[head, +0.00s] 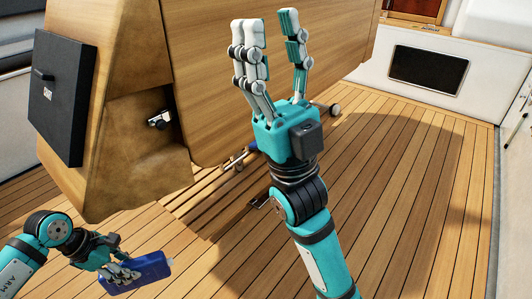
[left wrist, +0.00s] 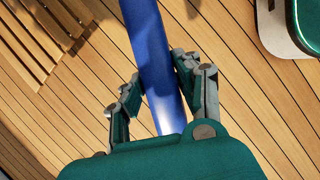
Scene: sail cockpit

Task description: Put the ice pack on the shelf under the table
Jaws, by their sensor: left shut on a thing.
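The ice pack (head: 152,268) is a flat blue block with a pale spout at one end, low at the left of the head view. My left gripper (head: 127,273) is shut on it and holds it over the deck. In the left wrist view the ice pack (left wrist: 148,35) shows edge-on between the fingers of my left gripper (left wrist: 160,85). My right gripper (head: 270,38) is raised, open and empty, in front of the table. The wooden table (head: 205,60) has a recess (head: 150,135) in its side. I cannot tell whether this recess is the shelf.
A black box (head: 62,97) is fixed on the table's end, left of the recess. A metal latch (head: 160,119) sits inside the recess. Slatted teak deck (head: 420,190) is clear at the right. A white wall with a dark panel (head: 428,70) stands at the back right.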

